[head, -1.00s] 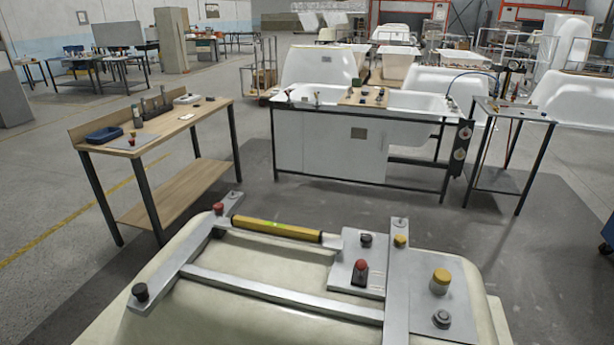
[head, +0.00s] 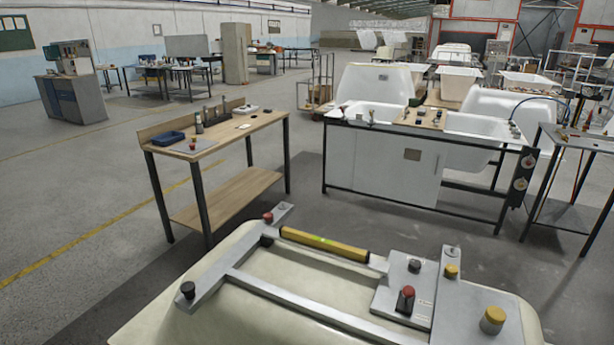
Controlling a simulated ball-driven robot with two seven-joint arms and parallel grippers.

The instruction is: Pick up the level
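The level (head: 324,244) is a yellow bar with dark ends and a small green vial near its middle. It lies along the far side of a grey metal frame (head: 290,292) that rests on a cream bathtub shell (head: 165,318). Its left end is near a red knob, and its right end is near a plate with dark and red knobs. Neither of my grippers shows in the head view.
A wooden workbench (head: 215,145) with a blue tray (head: 168,138) stands to the left. A white double-basin stand (head: 385,165) and a metal side table (head: 575,140) stand behind and right.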

